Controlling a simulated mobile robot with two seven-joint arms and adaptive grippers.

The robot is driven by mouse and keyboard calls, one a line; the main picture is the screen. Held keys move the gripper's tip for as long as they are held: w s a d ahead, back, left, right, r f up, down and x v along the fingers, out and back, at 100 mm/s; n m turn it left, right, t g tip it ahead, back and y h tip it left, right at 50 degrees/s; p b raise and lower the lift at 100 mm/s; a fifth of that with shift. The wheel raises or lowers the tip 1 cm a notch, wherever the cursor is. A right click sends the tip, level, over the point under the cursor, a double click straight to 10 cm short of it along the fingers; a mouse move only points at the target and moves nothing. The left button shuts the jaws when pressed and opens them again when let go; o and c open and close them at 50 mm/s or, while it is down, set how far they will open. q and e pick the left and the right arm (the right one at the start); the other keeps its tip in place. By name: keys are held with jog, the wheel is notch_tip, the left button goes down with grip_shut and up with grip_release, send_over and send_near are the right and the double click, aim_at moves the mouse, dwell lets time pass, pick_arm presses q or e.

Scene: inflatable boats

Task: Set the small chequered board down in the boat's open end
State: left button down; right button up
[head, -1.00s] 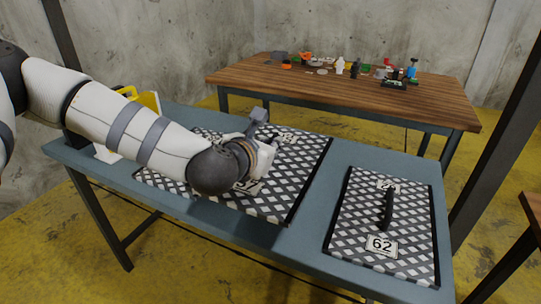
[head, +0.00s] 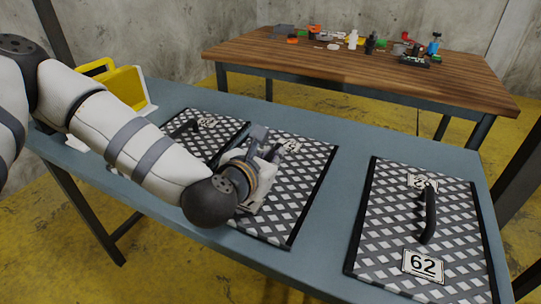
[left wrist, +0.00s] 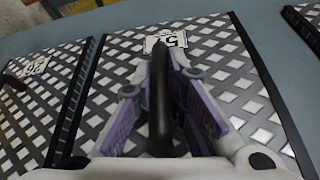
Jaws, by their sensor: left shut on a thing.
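Several chequered boards with black edges and number plates lie on the blue-grey table. The middle board (head: 292,205) is under my left gripper (head: 266,160). In the left wrist view, the gripper's purple-padded fingers (left wrist: 164,85) are shut on both sides of the board's black upright handle (left wrist: 159,105), over the board's face (left wrist: 228,70). I cannot tell whether this board is raised off the table. Another board (head: 190,122) lies close to its left, with its own black handle. No boat shows, and my right gripper is out of view.
A larger board marked 62 (head: 395,250) with a black handle lies to the right, across a bare strip of the table (head: 330,235). A yellow-and-white object (head: 122,85) stands at the table's left end. A wooden table (head: 340,65) behind holds several small things.

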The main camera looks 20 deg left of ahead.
pick_arm(q)
jog(key=shift+w, duration=0.15)
jog(key=c, duration=2)
grip_release()
jog(key=shift+a+f, duration=0.1)
jog(key=shift+f, duration=0.05)
jog(key=o, duration=0.4)
